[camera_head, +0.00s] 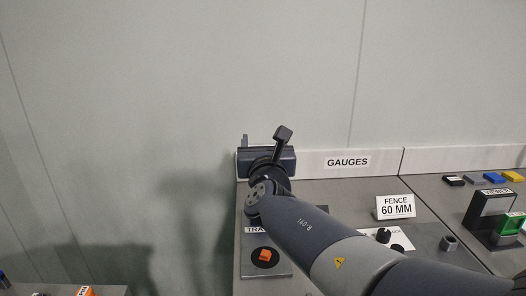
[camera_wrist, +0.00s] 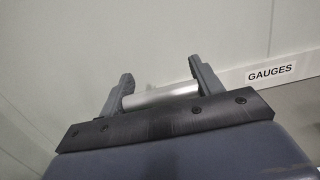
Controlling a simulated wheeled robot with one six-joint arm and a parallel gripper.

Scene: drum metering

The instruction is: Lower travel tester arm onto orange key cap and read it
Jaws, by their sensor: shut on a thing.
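The orange key cap (camera_head: 265,255) sits on a round black base on a grey plate (camera_head: 282,267) in the head view. The plate's label is partly covered by my arm, with only "TRA" readable. My gripper (camera_head: 265,157) is above and behind the cap, apart from it, in front of the back wall. In the wrist view my gripper (camera_wrist: 161,82) is shut on a silver cylinder (camera_wrist: 160,95) that spans between its two fingers. I cannot tell whether this is part of the travel tester arm. The rest of the tester and any reading are hidden.
A "FENCE 60 MM" sign (camera_head: 395,206) and black knobs (camera_head: 383,236) are right of my arm. A green part (camera_head: 510,224) and several coloured blocks (camera_head: 490,178) lie farther right. A low ledge labelled "GAUGES" (camera_head: 347,162) runs along the back. Another surface (camera_head: 60,290) is at lower left.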

